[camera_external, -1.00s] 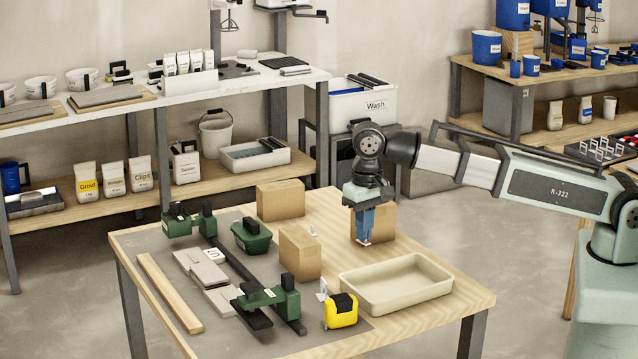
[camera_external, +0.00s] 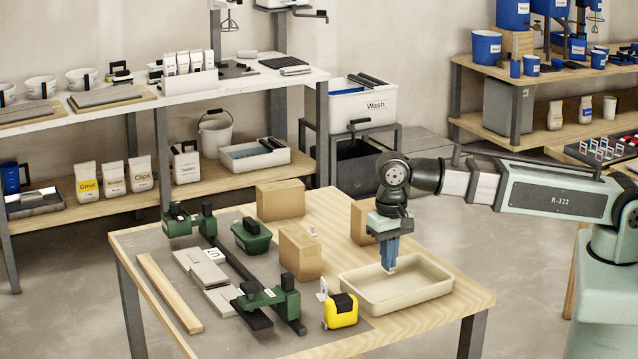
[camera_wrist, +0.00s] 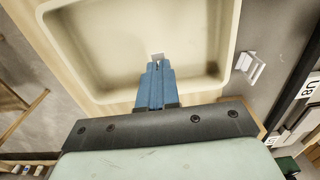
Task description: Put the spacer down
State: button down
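My gripper (camera_external: 388,266) points down over the back part of the cream tray (camera_external: 432,293). In the wrist view its blue fingers (camera_wrist: 156,78) are together, with a small white spacer (camera_wrist: 157,56) at their tips. The spacer is above the tray's floor; the exact height is hard to tell. The tray (camera_wrist: 130,92) fills much of the wrist view. A small mark on its floor near the right corner is too small to identify.
A white clip (camera_external: 322,291) stands beside the yellow tape measure (camera_external: 341,311), left of the tray. Green clamp tools (camera_external: 268,297) and grey tiles (camera_external: 202,268) lie further left. The table's front right corner is clear.

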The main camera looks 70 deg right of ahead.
aim_at(387, 290)
jog(key=shift+f, duration=2.4)
jog(key=c, duration=1.8)
grip_release()
jog(key=shift+f, duration=0.1)
jog(key=o, duration=0.4)
jog(key=shift+r, duration=6.15)
jog(key=shift+o, duration=0.9)
